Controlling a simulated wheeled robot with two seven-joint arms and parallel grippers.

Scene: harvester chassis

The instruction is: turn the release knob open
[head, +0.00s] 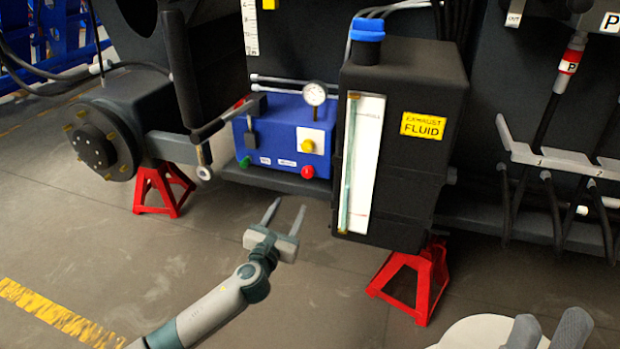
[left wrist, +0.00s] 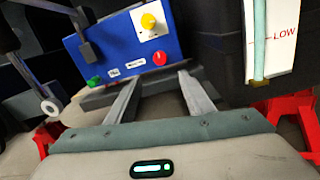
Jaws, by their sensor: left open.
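A blue box (head: 270,135) on a dark ledge carries a yellow knob (head: 307,146) on a white plate, a red knob (head: 308,171), a green knob (head: 245,162) and a grey lever (head: 250,125). No readable label shows which one is the release knob. My left gripper (head: 287,212) is open and empty, below and in front of the box, its fingers pointing up toward it. In the left wrist view the yellow knob (left wrist: 148,22) is above the spread fingers (left wrist: 158,100), apart from them. Two grey finger-like parts (head: 547,332) at the bottom right look like my right gripper, mostly cut off.
A black exhaust fluid tank (head: 410,100) with a blue cap stands just right of the box. A gauge (head: 315,93) sits on the box's top. A black bar and a wheel hub (head: 95,150) are on the left. Red stands (head: 415,280) are below. Floor in front is clear.

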